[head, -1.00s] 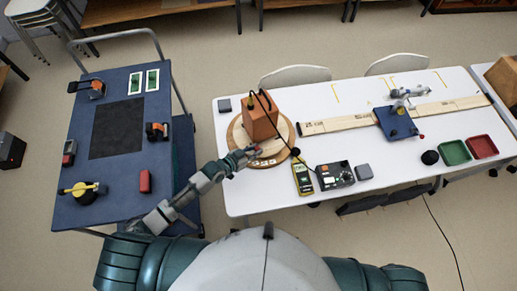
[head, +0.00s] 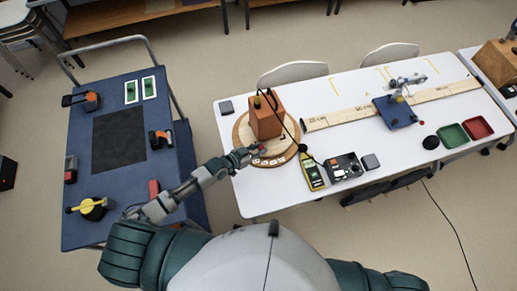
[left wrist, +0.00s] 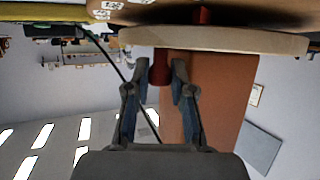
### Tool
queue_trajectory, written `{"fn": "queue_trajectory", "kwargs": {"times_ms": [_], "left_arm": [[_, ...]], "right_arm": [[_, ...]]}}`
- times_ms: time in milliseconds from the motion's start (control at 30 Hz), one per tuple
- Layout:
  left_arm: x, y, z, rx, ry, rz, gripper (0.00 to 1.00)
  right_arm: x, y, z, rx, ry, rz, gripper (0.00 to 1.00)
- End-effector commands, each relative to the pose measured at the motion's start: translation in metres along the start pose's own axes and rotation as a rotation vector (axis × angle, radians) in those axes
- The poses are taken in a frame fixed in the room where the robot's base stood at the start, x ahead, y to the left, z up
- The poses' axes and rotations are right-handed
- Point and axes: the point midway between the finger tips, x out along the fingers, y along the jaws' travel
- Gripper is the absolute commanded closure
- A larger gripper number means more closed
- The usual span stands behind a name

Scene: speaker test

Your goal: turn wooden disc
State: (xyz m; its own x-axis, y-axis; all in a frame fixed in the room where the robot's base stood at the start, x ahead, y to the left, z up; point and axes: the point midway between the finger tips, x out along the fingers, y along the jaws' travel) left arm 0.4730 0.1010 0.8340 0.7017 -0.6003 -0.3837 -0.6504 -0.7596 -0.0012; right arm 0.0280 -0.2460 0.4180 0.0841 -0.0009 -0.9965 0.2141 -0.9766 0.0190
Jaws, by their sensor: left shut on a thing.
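The round wooden disc (head: 240,132) lies on the white table, left of its middle. A brown box-shaped speaker (head: 266,122) stands on it, with a black cable running over it. My left gripper (head: 255,151) reaches the disc's near edge from the left. In the left wrist view the disc's pale rim (left wrist: 220,41) crosses the top, and my left gripper (left wrist: 160,72) is shut on a red peg (left wrist: 159,62) at the disc. The speaker (left wrist: 205,105) also shows there behind the fingers. My right gripper is not in view.
A yellow meter (head: 313,172) and a black control box (head: 344,167) stand close to the disc's right. A long wooden ruler (head: 345,115) with a blue stand (head: 398,112) lies further right. A blue trolley (head: 85,215) is at the left.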

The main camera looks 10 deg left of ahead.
Motion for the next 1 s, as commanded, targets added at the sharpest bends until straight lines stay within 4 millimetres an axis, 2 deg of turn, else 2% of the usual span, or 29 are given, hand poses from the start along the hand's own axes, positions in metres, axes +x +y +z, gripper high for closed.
{"fn": "queue_trajectory", "kwargs": {"times_ms": [33, 100, 133, 167, 400, 533, 1000], "left_arm": [[0.000, -0.005, -0.007, 0.005, 0.015, -0.008, 1.00], [0.000, -0.005, -0.007, 0.005, 0.016, -0.007, 1.00], [0.000, -0.005, -0.007, 0.004, 0.016, -0.007, 0.70], [0.000, -0.005, -0.007, 0.004, 0.016, -0.007, 0.67], [-0.001, -0.003, -0.003, 0.001, 0.008, -0.004, 0.67], [-0.010, -0.003, -0.001, 0.001, 0.005, -0.004, 0.67], [-0.103, -0.004, -0.001, 0.002, 0.007, -0.004, 0.67]], "right_arm": [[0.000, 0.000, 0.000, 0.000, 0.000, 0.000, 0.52], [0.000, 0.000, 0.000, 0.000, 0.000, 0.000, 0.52], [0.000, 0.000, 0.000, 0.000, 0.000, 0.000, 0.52], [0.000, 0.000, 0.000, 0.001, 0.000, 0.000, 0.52], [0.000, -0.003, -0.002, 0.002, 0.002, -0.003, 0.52], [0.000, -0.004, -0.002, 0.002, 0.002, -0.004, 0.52], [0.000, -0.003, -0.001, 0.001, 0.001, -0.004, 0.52]]}}
